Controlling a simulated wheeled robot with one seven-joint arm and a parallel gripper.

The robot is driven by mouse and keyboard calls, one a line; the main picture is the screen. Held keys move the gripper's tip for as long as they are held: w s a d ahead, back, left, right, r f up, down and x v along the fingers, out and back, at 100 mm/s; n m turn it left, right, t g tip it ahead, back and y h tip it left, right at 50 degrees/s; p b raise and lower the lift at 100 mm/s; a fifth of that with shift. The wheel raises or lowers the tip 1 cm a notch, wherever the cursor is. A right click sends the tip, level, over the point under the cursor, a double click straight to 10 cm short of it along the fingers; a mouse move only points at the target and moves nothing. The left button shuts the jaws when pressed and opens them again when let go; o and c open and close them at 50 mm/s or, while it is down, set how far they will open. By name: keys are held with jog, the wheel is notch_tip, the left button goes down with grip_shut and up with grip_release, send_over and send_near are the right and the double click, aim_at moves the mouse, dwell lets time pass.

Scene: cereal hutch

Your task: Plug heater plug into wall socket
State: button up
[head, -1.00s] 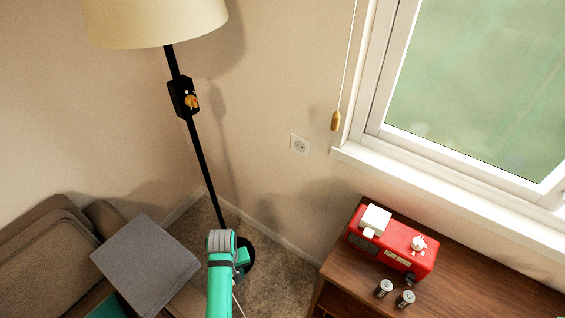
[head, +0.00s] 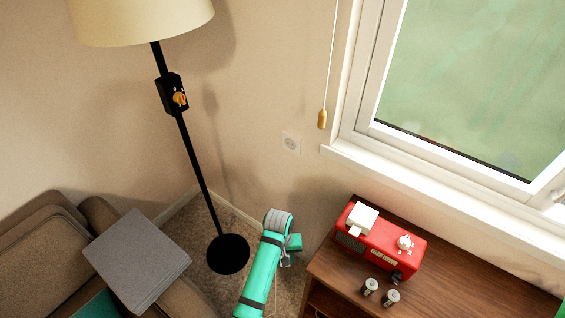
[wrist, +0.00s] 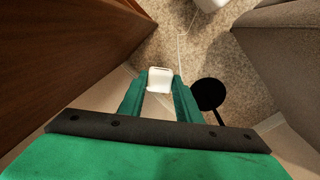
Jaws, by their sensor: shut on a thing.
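The plug cannot be made out there.
A floor lamp with a black base (head: 228,254) stands left of my arm. A wooden cabinet (head: 450,275) with a red radio (head: 380,240) stands to the right. A brown sofa (head: 35,255) is at the left. Bare carpet lies between lamp and cabinet.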

jog(key=w+d+r+n+t+h, duration=0.45)
jog(key=w+r+h, duration=0.55)
jog(key=w, duration=0.4)
jog(key=w+a+r+n+t, duration=0.3)
jog(key=w+a+r+t, duration=0.15)
jog(key=r, duration=0.35)
jog(key=w+a+r+n+t, duration=0.35)
jog(key=w+r+t, duration=0.2)
jog(key=r, duration=0.25)
jog(key=shift+x, duration=2.05)
jog(key=shift+x, duration=0.9)
jog(key=o, duration=1.1)
jog(key=shift+w+f, duration=0.1)
jog(key=shift+c, duration=0.2)
